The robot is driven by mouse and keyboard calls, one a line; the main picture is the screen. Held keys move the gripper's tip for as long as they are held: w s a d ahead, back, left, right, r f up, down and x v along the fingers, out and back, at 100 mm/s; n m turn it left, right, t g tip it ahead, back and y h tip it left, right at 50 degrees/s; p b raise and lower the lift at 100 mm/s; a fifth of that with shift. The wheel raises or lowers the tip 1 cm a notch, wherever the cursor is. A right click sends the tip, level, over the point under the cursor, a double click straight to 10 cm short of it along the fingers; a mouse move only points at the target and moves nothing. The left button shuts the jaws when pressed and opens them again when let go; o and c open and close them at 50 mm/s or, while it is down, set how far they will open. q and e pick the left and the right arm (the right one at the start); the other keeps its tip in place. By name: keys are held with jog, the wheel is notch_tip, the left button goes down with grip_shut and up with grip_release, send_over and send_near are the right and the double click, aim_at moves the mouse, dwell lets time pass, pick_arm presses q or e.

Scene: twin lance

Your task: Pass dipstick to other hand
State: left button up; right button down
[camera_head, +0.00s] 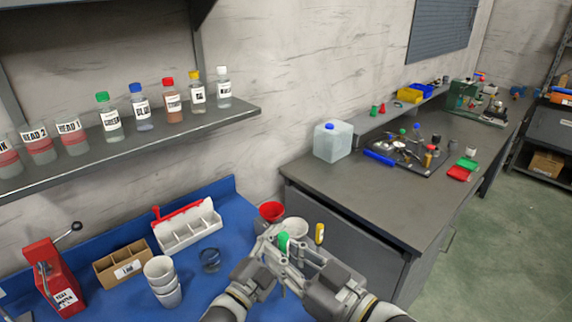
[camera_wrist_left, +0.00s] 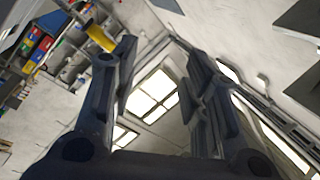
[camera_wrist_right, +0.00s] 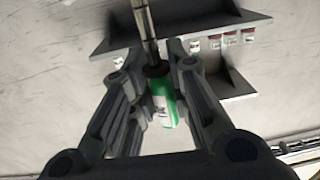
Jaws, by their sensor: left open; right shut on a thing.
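The dipstick has a green handle (camera_head: 283,242) with a white label. In the right wrist view the handle (camera_wrist_right: 163,104) sits between my fingers, with a dark collar and a thin metal rod (camera_wrist_right: 147,25) running up out of the picture. My right gripper (camera_wrist_right: 156,72) is shut on it; it also shows in the head view (camera_head: 297,253). My left gripper (camera_head: 270,240) is close beside it in the head view. In the left wrist view the left gripper (camera_wrist_left: 160,65) is open, with nothing between its fingers.
A yellow-handled object (camera_head: 319,233) shows beside the right gripper; what bears it is hidden. A red funnel (camera_head: 271,211) and white cup (camera_head: 295,228) stand behind. Stacked cups (camera_head: 161,280) and a cardboard box (camera_head: 124,263) are on the blue bench (camera_head: 205,290). A bottle shelf (camera_head: 185,125) overhangs it.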

pick_arm(q)
jog(key=d+r+m+g+h, duration=0.5)
jog(key=d+r+m+h, duration=0.3)
jog(key=r, duration=0.5)
jog(key=s+d+r+m+g+y, duration=0.2)
jog(key=s+d+r+m+g, duration=0.3)
jog(key=m+g, duration=0.4)
jog(key=s+d+r+m+g+y, duration=0.1)
jog(key=s+d+r+m+g, duration=0.15)
jog(key=s+m+g, duration=0.65)
jog(key=m+t+y, duration=0.7)
jog(key=m+y, duration=0.6)
jog(key=y, duration=0.4)
send_near(286, 233)
notch_tip(286, 233, down, 9)
jog(key=shift+f, duration=0.2)
